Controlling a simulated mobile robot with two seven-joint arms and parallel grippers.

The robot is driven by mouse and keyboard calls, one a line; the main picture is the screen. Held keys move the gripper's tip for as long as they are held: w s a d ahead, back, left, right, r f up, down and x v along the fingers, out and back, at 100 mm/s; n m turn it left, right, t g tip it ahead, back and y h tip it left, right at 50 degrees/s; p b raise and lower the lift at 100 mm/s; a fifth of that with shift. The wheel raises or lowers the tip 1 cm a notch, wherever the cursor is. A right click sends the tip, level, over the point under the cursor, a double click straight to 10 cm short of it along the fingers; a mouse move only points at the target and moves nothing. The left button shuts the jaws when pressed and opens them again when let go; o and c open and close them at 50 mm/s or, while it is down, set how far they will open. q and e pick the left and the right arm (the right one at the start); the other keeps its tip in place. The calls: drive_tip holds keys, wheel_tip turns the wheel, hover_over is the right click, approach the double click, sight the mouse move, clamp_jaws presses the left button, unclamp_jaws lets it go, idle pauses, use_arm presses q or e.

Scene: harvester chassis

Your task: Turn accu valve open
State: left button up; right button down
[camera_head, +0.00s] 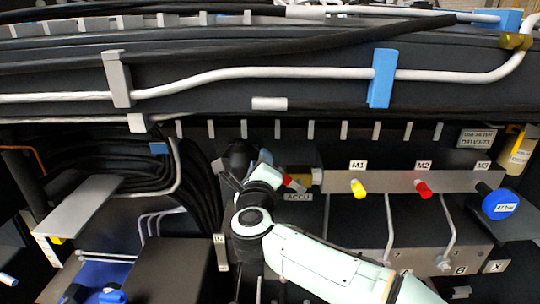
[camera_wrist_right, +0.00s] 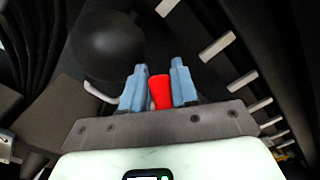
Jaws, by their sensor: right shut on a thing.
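The accu valve's red handle (camera_wrist_right: 160,92) sits between the two blue fingers of my right gripper (camera_wrist_right: 160,78) in the right wrist view, and the gripper is shut on it. In the head view a red piece of the handle (camera_head: 291,182) shows just above the ACCU label (camera_head: 298,197). My right arm comes in from the lower right and its wrist hides the rest of the valve. The fingertips are hard to make out in the head view. My left gripper is not in view.
A dark round accumulator (camera_wrist_right: 108,45) is close to the gripper on the left. Black hoses (camera_head: 190,180) hang on the left.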

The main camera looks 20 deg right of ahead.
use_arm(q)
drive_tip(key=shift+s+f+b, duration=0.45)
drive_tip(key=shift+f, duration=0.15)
use_arm(e)
wheel_tip(320, 180, down, 7)
drive_tip(key=a+n, duration=0.2)
drive_tip(key=n, duration=0.5)
drive_tip(key=shift+w, duration=0.3)
drive_tip(key=c, duration=0.9)
unclamp_jaws()
drive_tip(key=shift+c, duration=0.2)
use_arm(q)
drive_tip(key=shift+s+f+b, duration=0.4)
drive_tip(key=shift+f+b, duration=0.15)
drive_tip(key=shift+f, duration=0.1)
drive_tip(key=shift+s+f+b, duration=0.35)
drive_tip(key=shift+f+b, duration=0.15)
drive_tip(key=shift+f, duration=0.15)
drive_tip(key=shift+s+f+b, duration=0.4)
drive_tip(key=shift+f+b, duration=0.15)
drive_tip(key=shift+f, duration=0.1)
use_arm(e)
drive_tip(key=v, duration=1.3)
drive_tip(key=shift+s, duration=0.2)
drive_tip(key=shift+r, duration=0.1)
